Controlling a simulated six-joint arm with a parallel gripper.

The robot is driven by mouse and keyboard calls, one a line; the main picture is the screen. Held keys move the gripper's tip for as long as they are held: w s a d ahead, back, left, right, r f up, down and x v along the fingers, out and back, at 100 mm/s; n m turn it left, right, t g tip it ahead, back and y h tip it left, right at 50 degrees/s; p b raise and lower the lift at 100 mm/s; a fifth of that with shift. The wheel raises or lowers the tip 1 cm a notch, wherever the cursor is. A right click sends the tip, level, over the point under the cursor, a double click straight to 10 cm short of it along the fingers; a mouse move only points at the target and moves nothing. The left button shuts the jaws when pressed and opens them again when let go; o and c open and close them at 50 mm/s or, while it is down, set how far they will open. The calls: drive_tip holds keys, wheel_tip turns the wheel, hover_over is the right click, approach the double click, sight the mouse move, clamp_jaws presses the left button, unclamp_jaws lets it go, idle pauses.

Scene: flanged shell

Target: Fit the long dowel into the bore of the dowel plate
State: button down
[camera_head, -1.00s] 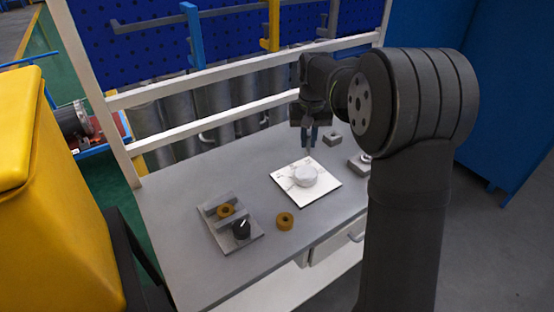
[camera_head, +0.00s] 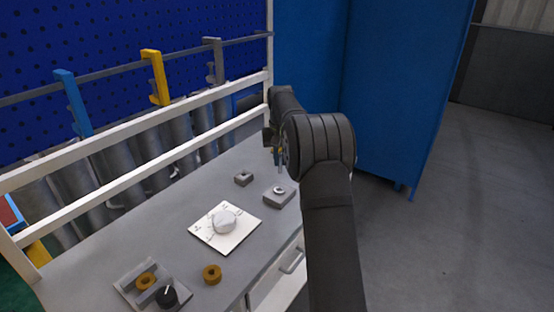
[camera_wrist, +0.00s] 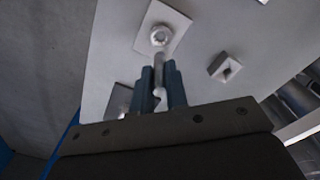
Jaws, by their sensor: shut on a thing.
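My gripper (camera_head: 278,158) is shut on a slim pale dowel, held upright above the far right of the table. In the wrist view, the dowel (camera_wrist: 158,68) stands out between the two blue fingers. Two grey blocks are below and near it: a small block (camera_head: 243,180) with a dark mark on top, and a wider block (camera_head: 275,200) with a pale ring. I cannot tell for sure which is the dowel plate. In the wrist view, the small block (camera_wrist: 218,72) is to the right, and the wider block (camera_wrist: 117,98) is partly hidden behind the left finger.
A white plate (camera_head: 208,236) carries a round pale part (camera_head: 224,221). A brown ring (camera_head: 212,273) lies in front, beside a grey fixture (camera_head: 130,284) with another ring and a black knob. A white rail (camera_head: 130,178) borders the table's back. A blue cabinet (camera_head: 400,100) stands at right.

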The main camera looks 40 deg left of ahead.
sight(280, 172)
drive_tip(key=shift+f, duration=2.9)
drive_tip(key=shift+s+f, duration=0.1)
drive_tip(key=shift+f, duration=1.95)
drive_tip(key=c, duration=1.3)
unclamp_jaws()
drive_tip(key=shift+c, duration=0.2)
wheel_tip(280, 172, up, 17)
drive_tip(key=shift+r, duration=0.2)
